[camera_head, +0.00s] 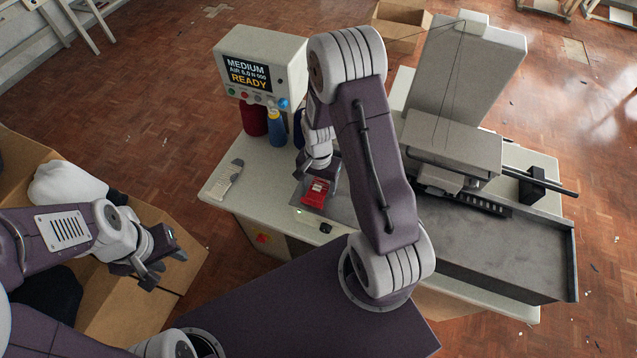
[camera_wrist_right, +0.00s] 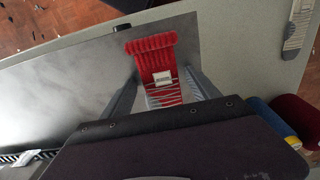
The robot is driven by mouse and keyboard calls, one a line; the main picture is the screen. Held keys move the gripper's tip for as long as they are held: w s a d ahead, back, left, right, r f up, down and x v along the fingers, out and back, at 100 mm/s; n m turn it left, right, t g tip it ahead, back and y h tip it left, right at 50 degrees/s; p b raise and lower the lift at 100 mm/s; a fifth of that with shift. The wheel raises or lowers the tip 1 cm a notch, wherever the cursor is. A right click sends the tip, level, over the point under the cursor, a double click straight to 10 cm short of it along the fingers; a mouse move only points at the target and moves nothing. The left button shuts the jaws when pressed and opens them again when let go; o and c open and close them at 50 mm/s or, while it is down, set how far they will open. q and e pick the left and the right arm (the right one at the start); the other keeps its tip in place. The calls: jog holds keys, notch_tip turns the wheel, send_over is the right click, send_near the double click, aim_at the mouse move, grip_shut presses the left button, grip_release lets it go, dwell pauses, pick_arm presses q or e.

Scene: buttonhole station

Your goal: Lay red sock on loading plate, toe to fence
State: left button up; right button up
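The red sock (camera_head: 315,192), ribbed and with a white label, is at the left end of the grey metal plate (camera_head: 500,247). In the right wrist view the sock (camera_wrist_right: 160,70) lies between the two fingers of my right gripper (camera_wrist_right: 161,85), its ribbed end beyond the fingertips. The fingers stand close along both sides of it; whether they press on it I cannot tell. In the head view my right gripper (camera_head: 318,172) is low over the plate. My left gripper (camera_head: 163,268) is open and empty above the cardboard box at left. Which edge is the fence is unclear.
A control box (camera_head: 262,65) reading READY stands at the back left, with thread cones (camera_head: 277,128) below it. A pale striped item (camera_head: 226,180) lies at the table's left. The grey machine head (camera_head: 455,143) overhangs the plate. A cardboard box (camera_head: 180,215) stands at left.

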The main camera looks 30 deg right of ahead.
aim_at(319, 188)
jog(key=shift+o, duration=0.5)
jog(key=shift+w, duration=0.1)
jog(key=shift+r, duration=0.1)
jog(key=shift+r, duration=0.3)
notch_tip(319, 188, up, 12)
jog(key=s+a+f+n+t+b, duration=0.1)
jog(key=s+a+n, duration=0.4)
jog(key=s+n, duration=0.3)
jog(key=shift+s+f+n+b, duration=0.2)
jog(key=shift+s+n+b, duration=0.15)
jog(key=shift+n, duration=0.55)
jog(key=shift+w+d, duration=0.1)
jog(key=shift+w, duration=0.05)
